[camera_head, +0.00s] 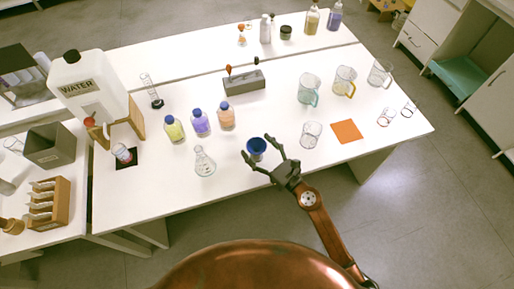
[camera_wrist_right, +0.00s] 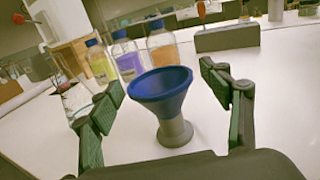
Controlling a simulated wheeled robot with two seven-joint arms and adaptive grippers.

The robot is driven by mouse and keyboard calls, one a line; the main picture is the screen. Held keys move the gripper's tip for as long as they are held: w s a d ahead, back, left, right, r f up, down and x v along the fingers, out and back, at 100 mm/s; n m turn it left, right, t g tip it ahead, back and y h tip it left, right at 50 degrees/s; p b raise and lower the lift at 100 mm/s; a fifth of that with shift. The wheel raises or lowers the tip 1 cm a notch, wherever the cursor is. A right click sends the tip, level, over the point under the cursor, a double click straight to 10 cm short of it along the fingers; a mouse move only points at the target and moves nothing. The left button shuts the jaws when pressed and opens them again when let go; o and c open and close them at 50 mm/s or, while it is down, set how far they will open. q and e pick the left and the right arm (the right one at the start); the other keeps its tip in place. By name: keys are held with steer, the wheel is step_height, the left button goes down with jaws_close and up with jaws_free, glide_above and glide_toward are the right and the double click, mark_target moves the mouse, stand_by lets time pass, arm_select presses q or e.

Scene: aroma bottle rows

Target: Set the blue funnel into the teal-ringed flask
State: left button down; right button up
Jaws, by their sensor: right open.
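The blue funnel (camera_head: 257,146) stands upright near the table's front edge. In the wrist view the funnel (camera_wrist_right: 160,88) sits on a small grey stand (camera_wrist_right: 175,132). My right gripper (camera_head: 256,149) is open, with one finger on each side of the funnel. In the wrist view the right gripper (camera_wrist_right: 163,82) shows a gap between each finger and the funnel. A clear conical flask (camera_head: 205,164) stands left of the funnel on the table; its ring colour is too small to tell surely. My left gripper is not in view.
Yellow (camera_head: 174,129), purple (camera_head: 200,122) and orange (camera_head: 226,116) blue-capped bottles stand behind the flask. A clear beaker (camera_head: 311,134) and an orange mat (camera_head: 346,131) lie to the right. A grey block (camera_head: 244,84) stands further back. Table between flask and funnel is clear.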

steer(key=shift+w+a, duration=0.25)
steer(key=shift+w, duration=0.05)
steer(key=c, duration=1)
steer(key=shift+r, duration=0.1)
